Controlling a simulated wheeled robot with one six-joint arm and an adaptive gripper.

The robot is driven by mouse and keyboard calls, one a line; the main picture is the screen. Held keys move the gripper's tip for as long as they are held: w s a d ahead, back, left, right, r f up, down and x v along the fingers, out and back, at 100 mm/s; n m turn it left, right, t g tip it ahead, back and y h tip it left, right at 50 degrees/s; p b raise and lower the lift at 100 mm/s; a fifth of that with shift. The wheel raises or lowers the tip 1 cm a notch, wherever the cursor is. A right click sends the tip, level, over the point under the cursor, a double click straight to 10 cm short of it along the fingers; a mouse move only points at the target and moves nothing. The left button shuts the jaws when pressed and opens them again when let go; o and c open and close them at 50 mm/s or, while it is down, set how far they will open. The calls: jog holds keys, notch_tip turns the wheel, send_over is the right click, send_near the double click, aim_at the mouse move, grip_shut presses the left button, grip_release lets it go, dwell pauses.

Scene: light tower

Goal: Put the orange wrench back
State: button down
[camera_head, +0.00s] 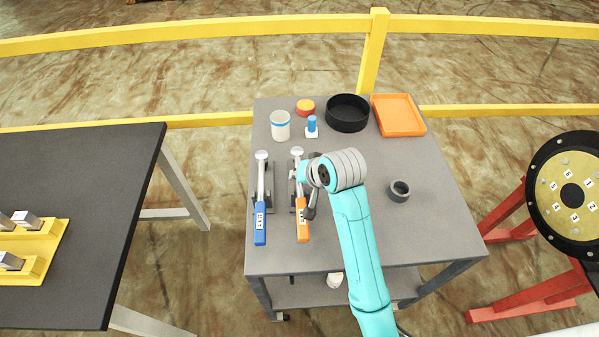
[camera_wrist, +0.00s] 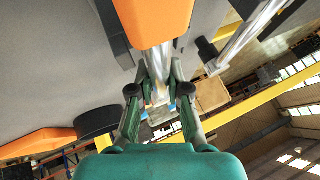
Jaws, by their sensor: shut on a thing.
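The orange wrench (camera_head: 302,222) has a silver shaft and head and an orange handle with a white label. In the head view it lies in line with a dark holder (camera_head: 291,190) on the grey table, handle towards the front. Whether it rests in the holder or hangs just above it I cannot tell. My gripper (camera_wrist: 160,92) is shut on the wrench's silver shaft, with the orange handle (camera_wrist: 153,20) close by in the wrist view. In the head view my wrist hides part of the shaft and the fingertips.
A blue wrench (camera_head: 261,220) sits in its holder just left, parallel. Behind stand a white cup (camera_head: 280,127), a blue-topped item (camera_head: 312,126), a red-orange disc (camera_head: 305,106), a black bowl (camera_head: 348,118) and an orange tray (camera_head: 397,117). A dark ring (camera_head: 399,190) lies right.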

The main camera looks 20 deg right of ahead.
jog(key=shift+f, duration=0.45)
jog(key=c, duration=1.1)
grip_release()
jog(key=shift+o, duration=0.2)
jog(key=v, duration=1.2)
